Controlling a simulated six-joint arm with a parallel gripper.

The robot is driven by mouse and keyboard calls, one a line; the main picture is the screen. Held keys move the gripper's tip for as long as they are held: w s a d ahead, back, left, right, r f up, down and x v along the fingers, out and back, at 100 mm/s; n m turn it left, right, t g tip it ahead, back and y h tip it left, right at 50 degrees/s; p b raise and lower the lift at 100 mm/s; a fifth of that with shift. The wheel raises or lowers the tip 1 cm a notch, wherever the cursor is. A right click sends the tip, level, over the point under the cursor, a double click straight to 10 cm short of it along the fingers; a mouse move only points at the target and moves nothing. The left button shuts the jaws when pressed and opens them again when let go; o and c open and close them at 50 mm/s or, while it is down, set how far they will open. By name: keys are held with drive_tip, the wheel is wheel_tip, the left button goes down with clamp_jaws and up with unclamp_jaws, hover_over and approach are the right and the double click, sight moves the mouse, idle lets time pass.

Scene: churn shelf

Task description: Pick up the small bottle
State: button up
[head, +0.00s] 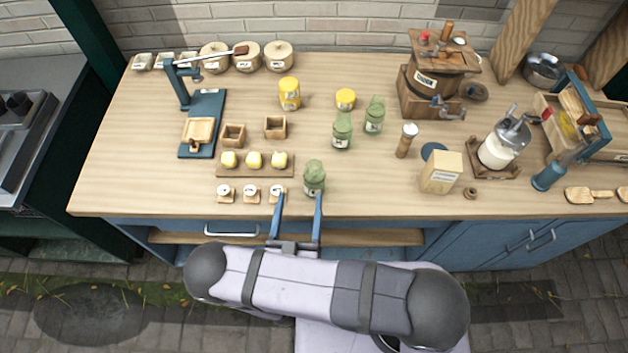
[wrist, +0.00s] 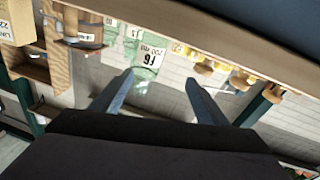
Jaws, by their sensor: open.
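Three green glass bottles stand on the wooden counter in the head view: a front one (head: 314,180) near the front edge, a middle one (head: 342,132) and a back right one (head: 374,116). They look close in size, so I cannot tell which is the small bottle. My gripper (head: 299,198) is open and empty at the counter's front edge. Its right finger appears close to the front bottle's base; contact cannot be told. The wrist view, upside down, shows a pale green labelled bottle (wrist: 147,58) beyond and between the fingers of my gripper (wrist: 159,77).
Left of the front bottle are a board (head: 255,171) with yellow balls and several small labelled blocks. A beige carton (head: 441,174) and a wooden grinder (head: 404,142) stand to the right. A churn (head: 430,85) stands behind. The counter between front bottle and carton is clear.

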sight(314, 191)
drive_tip(key=shift+w+d+f+m+g+y, duration=0.15)
drive_tip(key=shift+d+m, duration=0.1)
drive_tip(key=shift+d, duration=0.4)
drive_tip(key=shift+s+d+f+m+g+y, duration=0.1)
drive_tip(key=shift+d+f+m, duration=0.1)
drive_tip(key=shift+d, duration=0.4)
drive_tip(key=shift+w+d+f+m+g+y, duration=0.15)
drive_tip(key=shift+d+m, duration=0.1)
drive_tip(key=shift+d, duration=0.4)
drive_tip(key=shift+w, duration=0.95)
drive_tip(key=shift+w+f, duration=0.1)
drive_tip(key=shift+w, duration=2.5)
drive_tip(key=c, duration=1.3)
drive_tip(key=shift+o, duration=0.2)
